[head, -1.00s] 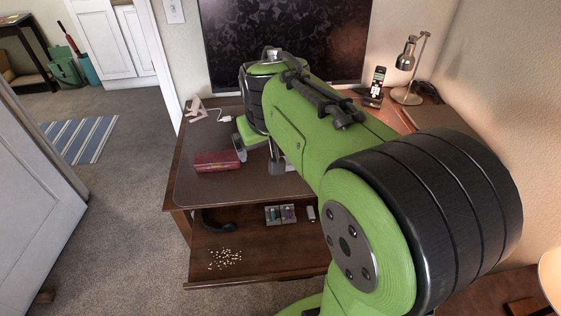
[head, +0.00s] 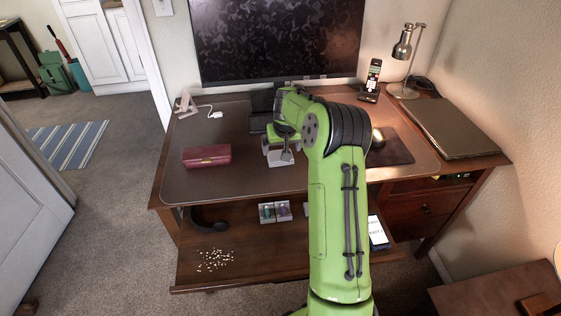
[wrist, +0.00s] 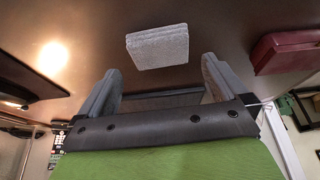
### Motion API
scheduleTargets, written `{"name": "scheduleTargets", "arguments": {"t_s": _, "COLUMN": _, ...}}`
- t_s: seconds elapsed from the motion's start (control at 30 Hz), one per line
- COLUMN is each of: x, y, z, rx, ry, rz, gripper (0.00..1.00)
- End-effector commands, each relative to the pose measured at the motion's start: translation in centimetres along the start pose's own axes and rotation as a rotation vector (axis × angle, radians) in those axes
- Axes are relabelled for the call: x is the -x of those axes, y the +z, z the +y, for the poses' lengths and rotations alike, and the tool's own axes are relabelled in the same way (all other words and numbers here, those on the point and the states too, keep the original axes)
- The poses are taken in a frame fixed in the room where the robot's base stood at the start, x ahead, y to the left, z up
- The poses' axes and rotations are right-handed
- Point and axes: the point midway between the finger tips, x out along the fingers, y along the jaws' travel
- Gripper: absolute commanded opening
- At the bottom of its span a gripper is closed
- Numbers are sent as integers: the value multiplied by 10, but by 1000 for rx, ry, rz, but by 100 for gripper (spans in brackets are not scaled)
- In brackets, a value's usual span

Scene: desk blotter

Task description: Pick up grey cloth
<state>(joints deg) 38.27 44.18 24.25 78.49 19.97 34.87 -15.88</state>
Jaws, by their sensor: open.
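The grey cloth (wrist: 158,48) is a folded, flat block lying on the desk top in the wrist view. In the head view the grey cloth (head: 280,160) shows at the middle of the desk, partly hidden by my gripper. My gripper (wrist: 160,82) is open and empty, one finger to each side in the wrist view. The cloth lies beyond the fingertips, roughly centred between them, and appears apart from both. In the head view my gripper (head: 279,150) is over the desk by the cloth, its fingers partly hidden by my arm.
A dark red case (head: 207,156) lies left of the cloth. A dark mouse pad (head: 390,148) and a closed laptop (head: 452,126) are to the right. A monitor (head: 278,40) stands behind. The pulled-out tray below holds headphones (head: 209,222) and small items.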

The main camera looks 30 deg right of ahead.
Motion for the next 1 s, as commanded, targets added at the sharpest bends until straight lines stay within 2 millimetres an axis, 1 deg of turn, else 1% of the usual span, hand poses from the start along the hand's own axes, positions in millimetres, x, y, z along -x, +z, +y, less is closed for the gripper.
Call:
{"name": "scheduleTargets", "arguments": {"t_s": 0.07, "x": -11, "y": 0, "z": 0, "rx": 0, "ry": -1, "rz": 0, "gripper": 100}}
{"name": "scheduleTargets", "arguments": {"t_s": 0.2, "x": -40, "y": 1, "z": 0, "rx": -1, "ry": 0, "rz": 0, "gripper": 100}}
{"name": "scheduleTargets", "arguments": {"t_s": 0.3, "x": -52, "y": 0, "z": 0, "rx": 1, "ry": -1, "rz": 0, "gripper": 100}}
{"name": "scheduleTargets", "arguments": {"t_s": 0.53, "x": -54, "y": -1, "z": 0, "rx": 1, "ry": 0, "rz": 2, "gripper": 100}}
{"name": "scheduleTargets", "arguments": {"t_s": 0.57, "x": -54, "y": -1, "z": 0, "rx": 1, "ry": 0, "rz": 2, "gripper": 98}}
{"name": "scheduleTargets", "arguments": {"t_s": 0.8, "x": -54, "y": -1, "z": 0, "rx": 1, "ry": 0, "rz": 1, "gripper": 62}}
{"name": "scheduleTargets", "arguments": {"t_s": 1.0, "x": -53, "y": -1, "z": 0, "rx": 1, "ry": 0, "rz": 1, "gripper": 60}}
